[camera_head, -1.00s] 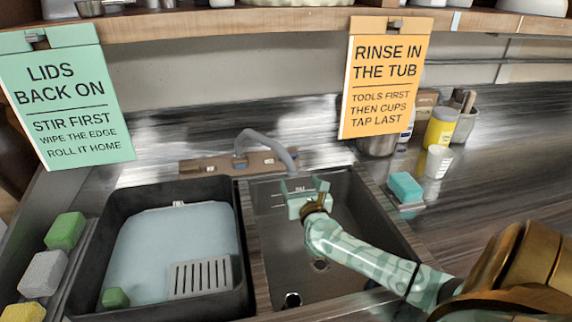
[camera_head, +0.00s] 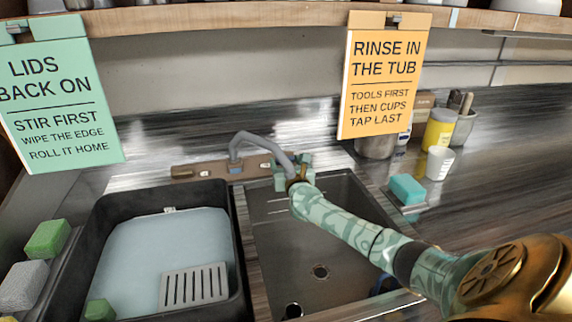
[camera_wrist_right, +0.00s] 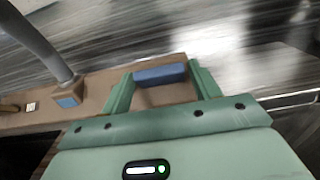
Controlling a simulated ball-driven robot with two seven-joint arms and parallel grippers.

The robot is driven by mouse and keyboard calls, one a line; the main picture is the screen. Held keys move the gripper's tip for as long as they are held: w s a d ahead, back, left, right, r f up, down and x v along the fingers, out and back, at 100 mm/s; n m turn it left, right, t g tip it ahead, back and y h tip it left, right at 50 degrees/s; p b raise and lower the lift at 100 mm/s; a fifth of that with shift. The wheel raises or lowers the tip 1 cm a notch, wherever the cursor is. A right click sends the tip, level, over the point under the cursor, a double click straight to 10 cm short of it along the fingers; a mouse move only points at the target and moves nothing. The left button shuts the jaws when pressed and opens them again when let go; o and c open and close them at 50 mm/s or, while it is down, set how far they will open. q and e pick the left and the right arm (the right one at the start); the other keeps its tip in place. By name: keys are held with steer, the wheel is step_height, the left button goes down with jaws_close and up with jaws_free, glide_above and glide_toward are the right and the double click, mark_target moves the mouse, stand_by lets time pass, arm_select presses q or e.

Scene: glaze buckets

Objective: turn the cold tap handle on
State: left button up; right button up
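The blue tap handle (camera_wrist_right: 160,74) sits at the right end of the brown tap plate (camera_head: 205,170) behind the sink. In the right wrist view it lies between the two fingertips of my right gripper (camera_wrist_right: 163,80), which stand apart on either side of it; firm contact cannot be told. In the head view my right gripper (camera_head: 293,168) is at the plate's right end and hides the handle. The grey curved spout (camera_head: 262,140) rises left of the gripper, with a blue piece at its base (camera_wrist_right: 68,100). My left gripper is not in view.
A metal sink (camera_head: 300,240) lies below my right arm. A black tub (camera_head: 120,190) with pale water and a grey slotted piece (camera_head: 195,285) stands left. A teal sponge (camera_head: 407,188), white cup (camera_head: 440,162) and yellow jar (camera_head: 440,130) stand right. Two signs hang above.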

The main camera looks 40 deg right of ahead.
steer(key=c, duration=0.5)
steer(key=shift+c, duration=0.2)
